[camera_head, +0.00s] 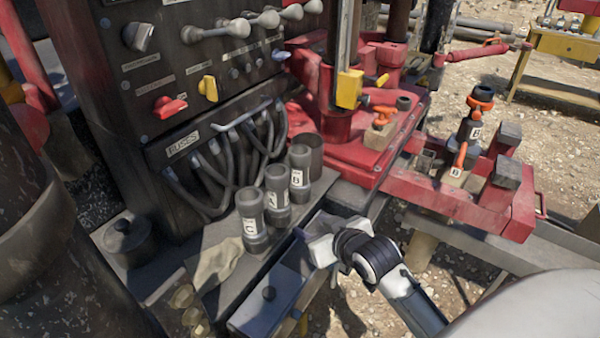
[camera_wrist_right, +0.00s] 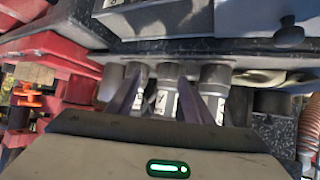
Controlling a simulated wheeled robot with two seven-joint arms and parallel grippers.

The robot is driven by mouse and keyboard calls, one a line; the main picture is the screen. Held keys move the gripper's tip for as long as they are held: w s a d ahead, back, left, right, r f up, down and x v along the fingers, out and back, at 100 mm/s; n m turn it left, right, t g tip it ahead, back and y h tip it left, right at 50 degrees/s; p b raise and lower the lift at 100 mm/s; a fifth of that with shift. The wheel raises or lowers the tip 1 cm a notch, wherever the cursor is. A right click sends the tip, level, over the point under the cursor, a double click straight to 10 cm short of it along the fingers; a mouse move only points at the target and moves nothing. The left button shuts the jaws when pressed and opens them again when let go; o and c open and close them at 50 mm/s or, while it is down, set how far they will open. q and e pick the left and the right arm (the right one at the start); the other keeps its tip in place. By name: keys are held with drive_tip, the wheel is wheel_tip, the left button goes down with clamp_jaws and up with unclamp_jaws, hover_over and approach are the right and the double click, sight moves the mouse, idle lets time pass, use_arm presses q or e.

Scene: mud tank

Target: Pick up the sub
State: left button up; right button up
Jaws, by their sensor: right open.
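Several dark grey cylindrical subs stand upright in a row on the ledge below the panel. The labelled ones are sub C (camera_head: 252,222), sub A (camera_head: 277,190) and sub B (camera_head: 299,172); an unlabelled dark cylinder (camera_head: 310,150) stands behind them. My right gripper (camera_head: 322,246) comes in from the lower right, beside the row; its fingertips are hard to make out there. In the right wrist view the gripper (camera_wrist_right: 162,82) is open, its two dark fingers pointing at the row. The middle labelled sub (camera_wrist_right: 167,92) shows between them, apparently A. My left gripper is not in view.
A control panel (camera_head: 160,90) with levers and hoses rises behind the subs. Red machinery (camera_head: 375,150) stands to the right.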

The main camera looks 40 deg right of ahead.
sight(303, 171)
drive_tip(key=w+d+r+t, duration=0.1)
drive_tip(key=w+d, duration=0.1)
drive_tip(key=w, duration=0.1)
drive_tip(key=w+d+r+m+t, duration=0.1)
drive_tip(key=w+d+r, duration=0.1)
drive_tip(key=w, duration=0.2)
drive_tip(key=w+d+r+t+h, duration=0.1)
drive_tip(key=w+d, duration=0.1)
drive_tip(key=w, duration=0.1)
drive_tip(key=shift+w+d+r, duration=0.2)
drive_tip(key=shift+w+d, duration=0.1)
drive_tip(key=shift+d, duration=0.1)
drive_tip(key=shift+x, duration=3.05)
drive_tip(key=shift+a+r, duration=0.15)
clamp_jaws()
drive_tip(key=shift+w+r, duration=0.15)
drive_tip(key=shift+r, duration=0.2)
